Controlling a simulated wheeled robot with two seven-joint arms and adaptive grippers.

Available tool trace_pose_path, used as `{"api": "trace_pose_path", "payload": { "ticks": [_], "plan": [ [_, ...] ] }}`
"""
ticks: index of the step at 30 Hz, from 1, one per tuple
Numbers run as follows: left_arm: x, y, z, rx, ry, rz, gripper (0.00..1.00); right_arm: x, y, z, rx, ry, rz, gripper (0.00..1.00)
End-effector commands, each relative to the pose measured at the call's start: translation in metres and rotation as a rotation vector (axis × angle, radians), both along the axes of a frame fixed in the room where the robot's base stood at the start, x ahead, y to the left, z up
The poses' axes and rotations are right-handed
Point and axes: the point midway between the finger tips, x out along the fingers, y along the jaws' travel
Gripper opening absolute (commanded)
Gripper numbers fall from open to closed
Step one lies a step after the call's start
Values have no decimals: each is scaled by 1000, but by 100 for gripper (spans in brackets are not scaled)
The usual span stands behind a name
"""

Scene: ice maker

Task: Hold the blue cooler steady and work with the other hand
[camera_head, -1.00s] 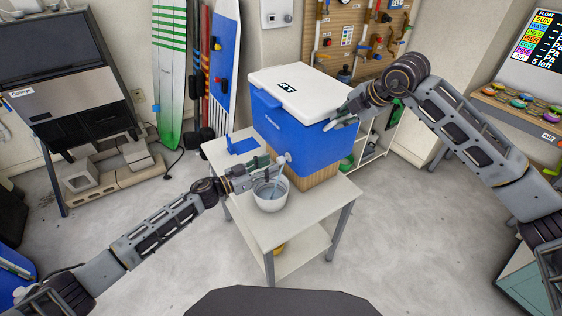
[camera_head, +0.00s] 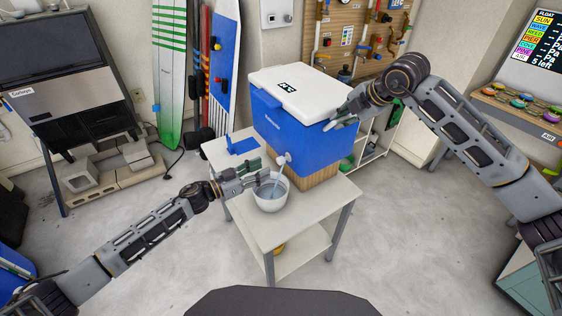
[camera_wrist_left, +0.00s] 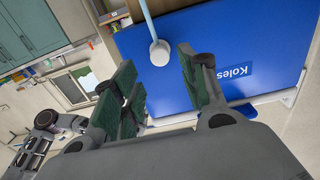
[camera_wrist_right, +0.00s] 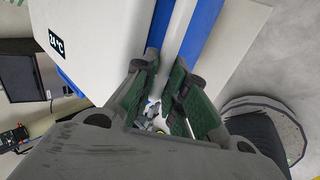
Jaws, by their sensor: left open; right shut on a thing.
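The blue cooler (camera_head: 290,135) with a white lid (camera_head: 305,92) stands on a wooden block (camera_head: 318,178) on a small table. Its white spigot (camera_head: 283,159) is on the front, and a pale blue stream runs from it into a white bowl (camera_head: 271,206) below. My left gripper (camera_head: 257,172) is open and empty, just left of the spigot. In the left wrist view the spigot knob (camera_wrist_left: 160,52) lies beyond the parted fingers (camera_wrist_left: 160,85). My right gripper (camera_head: 342,118) is shut on a white bar at the cooler's right side; the fingers (camera_wrist_right: 165,95) partly hide it.
The white table (camera_head: 265,236) has free room in front of the bowl. A blue flat piece (camera_head: 243,146) lies left of the cooler. Surfboards (camera_head: 172,80) lean on the back wall. An ice machine (camera_head: 60,90) stands at left.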

Motion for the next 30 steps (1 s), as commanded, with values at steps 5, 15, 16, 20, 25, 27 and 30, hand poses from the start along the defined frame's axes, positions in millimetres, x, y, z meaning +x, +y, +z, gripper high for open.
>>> {"api": "trace_pose_path", "payload": {
  "ticks": [5, 15, 16, 20, 25, 27, 30],
  "plan": [
    [-5, 6, -1, 1, 1, 0, 43, 0, 0, 0, 1, -1, 0, 0],
    [-17, 23, -1, 0, 1, 1, 43, 0, 0, 0, 1, -1, 0, 0],
    [-18, 25, -1, 1, 2, 1, 43, 0, 0, 0, 1, -1, 0, 0],
    [-22, 31, -1, 1, 1, 1, 43, 0, 0, 0, 1, -1, 0, 0],
    [-29, 39, -1, 1, 1, 0, 43, 0, 0, 0, 1, -1, 0, 0],
    [-31, 43, -1, 2, 1, 0, 43, 0, 0, 0, 1, -1, 0, 0],
    [-34, 48, -1, 1, 2, 1, 43, 0, 0, 0, 1, -1, 0, 0]
  ]
}}
